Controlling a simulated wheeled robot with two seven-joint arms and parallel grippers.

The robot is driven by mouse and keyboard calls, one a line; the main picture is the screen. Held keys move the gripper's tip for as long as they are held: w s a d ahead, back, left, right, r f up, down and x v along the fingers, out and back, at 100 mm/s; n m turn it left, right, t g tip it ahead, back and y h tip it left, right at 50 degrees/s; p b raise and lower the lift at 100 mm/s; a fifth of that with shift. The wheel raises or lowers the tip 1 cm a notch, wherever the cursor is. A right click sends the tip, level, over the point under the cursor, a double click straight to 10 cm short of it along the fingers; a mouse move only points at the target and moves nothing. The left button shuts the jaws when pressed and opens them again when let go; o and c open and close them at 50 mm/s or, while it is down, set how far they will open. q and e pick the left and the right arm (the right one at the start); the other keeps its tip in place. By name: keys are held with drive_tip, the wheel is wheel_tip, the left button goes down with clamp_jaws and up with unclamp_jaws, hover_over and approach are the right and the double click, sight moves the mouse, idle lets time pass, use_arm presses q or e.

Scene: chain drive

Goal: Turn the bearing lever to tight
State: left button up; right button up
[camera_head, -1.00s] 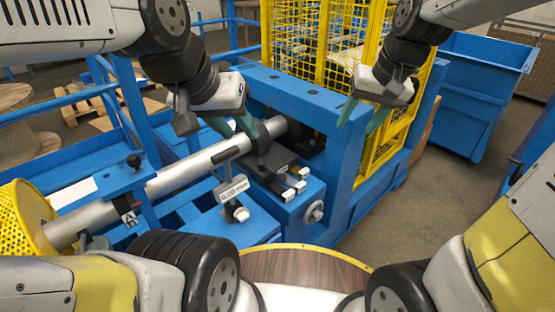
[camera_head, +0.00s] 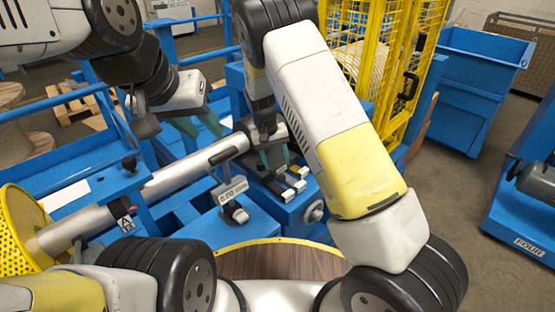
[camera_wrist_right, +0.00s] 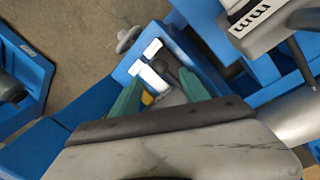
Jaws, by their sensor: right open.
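My right gripper (camera_head: 275,156) reaches down over a dark block with pale-ended bars (camera_head: 292,190) at the shaft's right end. In the right wrist view its teal fingers (camera_wrist_right: 162,85) are apart, with a short dark lever with a rounded end (camera_wrist_right: 166,63) between or just beyond their tips. Contact cannot be told. My left gripper (camera_head: 197,127) is open and empty above the steel shaft (camera_head: 190,174). No label shows which lever is the bearing lever, or a tight mark.
A yellow perforated drum (camera_head: 20,235) is at the left. A yellow mesh guard (camera_head: 405,70) rises behind. A blue bin (camera_head: 480,85) stands at back right; the floor before it is clear.

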sight(280, 175)
drive_tip(key=f, duration=0.3)
drive_tip(key=d+f, duration=0.1)
drive_tip(key=f, duration=0.3)
drive_tip(key=shift+w+d, duration=0.15)
drive_tip(key=shift+d, duration=0.05)
drive_tip(key=shift+c, duration=0.4)
clamp_jaws()
idle(0.8)
